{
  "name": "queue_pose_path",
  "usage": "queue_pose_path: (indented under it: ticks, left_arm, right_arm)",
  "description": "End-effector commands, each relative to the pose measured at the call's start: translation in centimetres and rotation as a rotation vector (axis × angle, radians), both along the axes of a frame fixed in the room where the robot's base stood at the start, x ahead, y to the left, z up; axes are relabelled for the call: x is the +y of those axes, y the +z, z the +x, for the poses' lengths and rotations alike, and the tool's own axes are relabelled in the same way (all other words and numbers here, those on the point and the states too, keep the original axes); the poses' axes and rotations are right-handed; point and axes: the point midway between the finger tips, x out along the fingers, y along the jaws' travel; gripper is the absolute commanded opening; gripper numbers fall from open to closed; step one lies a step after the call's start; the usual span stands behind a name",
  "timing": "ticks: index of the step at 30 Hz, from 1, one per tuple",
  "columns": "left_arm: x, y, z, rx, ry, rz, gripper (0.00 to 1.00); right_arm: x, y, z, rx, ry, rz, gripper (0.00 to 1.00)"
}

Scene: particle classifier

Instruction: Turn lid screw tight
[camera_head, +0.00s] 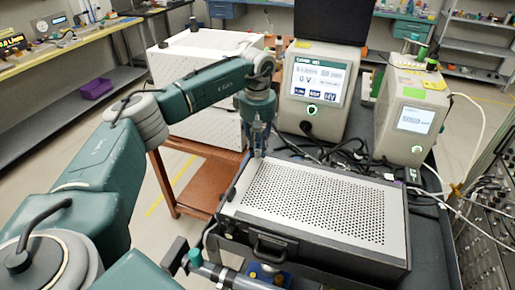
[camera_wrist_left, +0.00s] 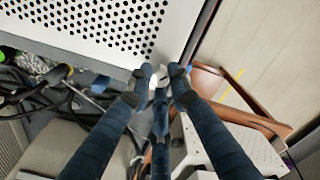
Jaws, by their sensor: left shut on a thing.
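The lid (camera_head: 237,209) is a light grey perforated panel on top of a dark box with a front handle. It lies flat and looks closed. My left gripper (camera_head: 257,152) points down at the lid's back-left corner. In the left wrist view, its blue fingers (camera_wrist_left: 160,78) meet at the lid corner (camera_wrist_left: 172,40), shut on a small pale piece, which I take to be the lid screw (camera_wrist_left: 158,80). The fingers mostly hide the screw, so how deep it sits cannot be seen.
A display unit (camera_head: 318,84) and a smaller one (camera_head: 411,121) stand behind the box, with black cables (camera_head: 345,150) between. A white perforated cabinet (camera_head: 185,65) on a brown table (camera_head: 203,185) stands left. Above the lid is free room.

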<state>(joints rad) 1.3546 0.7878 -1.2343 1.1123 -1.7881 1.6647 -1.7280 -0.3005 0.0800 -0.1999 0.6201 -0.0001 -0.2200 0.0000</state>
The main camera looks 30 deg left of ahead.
Motion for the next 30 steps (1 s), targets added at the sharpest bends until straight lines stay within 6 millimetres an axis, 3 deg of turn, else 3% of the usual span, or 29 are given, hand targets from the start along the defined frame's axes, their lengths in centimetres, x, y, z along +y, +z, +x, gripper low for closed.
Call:
queue_pose_path:
  ticks: [18,30]
  left_arm:
    - [0.04,0.13,0.14,-0.005,-0.55,0.002,0.0]
    - [0.05,0.14,0.13,-0.005,-0.735,0.002,0.0]
  right_arm:
    - [0.01,-0.32,0.01,0.0,0.0,0.0,0.38]
    - [0.01,-0.39,0.01,0.0,0.0,0.0,0.38]
